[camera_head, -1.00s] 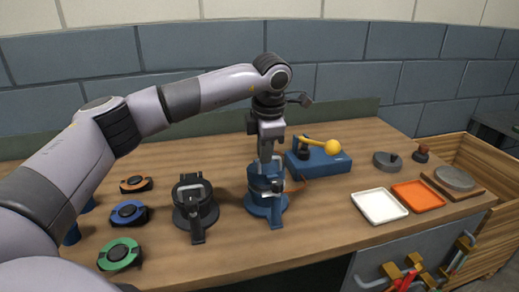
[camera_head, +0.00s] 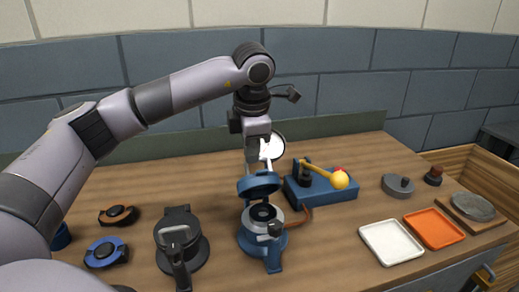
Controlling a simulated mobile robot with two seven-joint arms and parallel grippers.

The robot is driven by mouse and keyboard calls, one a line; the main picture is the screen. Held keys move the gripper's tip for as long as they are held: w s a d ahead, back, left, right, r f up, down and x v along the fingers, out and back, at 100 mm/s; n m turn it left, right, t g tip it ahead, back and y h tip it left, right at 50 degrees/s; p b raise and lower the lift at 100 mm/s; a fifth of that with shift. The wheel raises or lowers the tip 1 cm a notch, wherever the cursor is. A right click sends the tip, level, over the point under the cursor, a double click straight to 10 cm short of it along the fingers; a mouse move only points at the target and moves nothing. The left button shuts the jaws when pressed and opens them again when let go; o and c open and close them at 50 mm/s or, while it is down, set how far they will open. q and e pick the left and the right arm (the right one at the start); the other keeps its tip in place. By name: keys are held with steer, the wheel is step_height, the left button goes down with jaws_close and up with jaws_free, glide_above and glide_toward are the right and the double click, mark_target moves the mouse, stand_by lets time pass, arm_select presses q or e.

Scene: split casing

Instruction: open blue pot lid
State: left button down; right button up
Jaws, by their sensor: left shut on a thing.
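The blue pot (camera_head: 264,240) stands upright on the wooden worktop, near the middle of the view. Its blue lid (camera_head: 259,184) is raised and tilted above the pot at the rear, so the round dark opening with its pale rim shows. My left gripper (camera_head: 266,167) comes down from above, just over the lid. It is shut on the lid, though the exact place of contact is partly hidden. My right gripper is not in view.
A blue box with a yellow-knobbed lever (camera_head: 318,186) stands close right of the pot. A dark pot (camera_head: 182,240) stands to its left. White (camera_head: 391,243) and orange (camera_head: 434,228) trays lie at the right. Round pucks (camera_head: 107,251) lie at the left.

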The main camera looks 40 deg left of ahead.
arm_select(q)
steer(key=c, duration=1.7)
jaws_free()
steer(key=shift+w+a+f+g, duration=0.1)
steer(key=shift+f+g, duration=0.2)
steer(key=shift+f, duration=0.45)
steer(key=o, duration=0.5)
steer(key=shift+w+f, duration=0.1)
steer(key=shift+s, duration=0.25)
steer(key=shift+w+r, duration=0.25)
steer(key=shift+r, duration=0.2)
steer(key=w+a+r+p, duration=0.3)
steer(key=w+a+r, duration=0.1)
steer(key=a+r, duration=0.1)
steer(key=shift+w+a, duration=0.15)
steer(key=shift+w, duration=0.15)
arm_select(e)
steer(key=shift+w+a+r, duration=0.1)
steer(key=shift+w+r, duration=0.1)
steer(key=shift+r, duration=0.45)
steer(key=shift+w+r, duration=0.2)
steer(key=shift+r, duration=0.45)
arm_select(q)
steer(key=shift+r, duration=0.15)
step_height(320, 180, up, 7)
steer(key=shift+s+d+b, duration=0.35)
steer(key=shift+s+d, duration=0.1)
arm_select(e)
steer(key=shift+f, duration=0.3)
